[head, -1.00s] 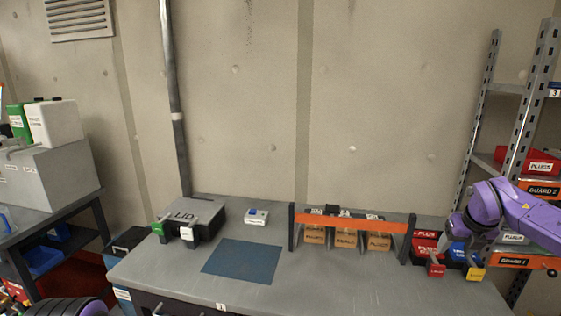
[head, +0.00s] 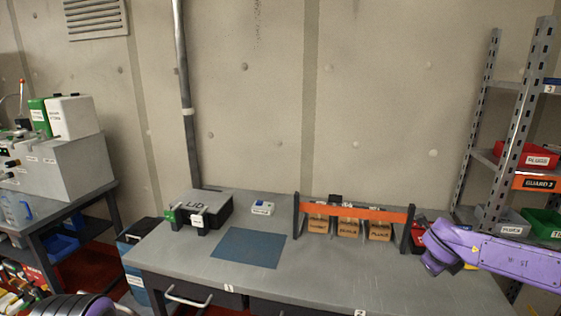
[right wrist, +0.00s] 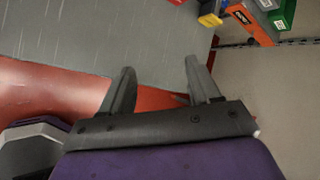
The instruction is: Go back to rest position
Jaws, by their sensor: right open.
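My right arm (head: 485,250), purple, reaches in from the right edge in the head view, over the right end of the grey workbench (head: 330,276). Its gripper cannot be made out there. In the right wrist view my right gripper (right wrist: 160,82) is open, with its two dark fingers apart and nothing between them. Below the fingers are a red floor area and the grey bench surface (right wrist: 110,35). Part of my left arm (head: 75,306) shows at the bottom left corner of the head view; its gripper is out of view.
The bench carries a black lid box (head: 208,211), a blue mat (head: 248,248), a small white-blue box (head: 263,208) and an orange-barred rack (head: 355,212). A metal shelf (head: 515,130) with bins stands right. A side table with grey equipment (head: 60,167) stands left.

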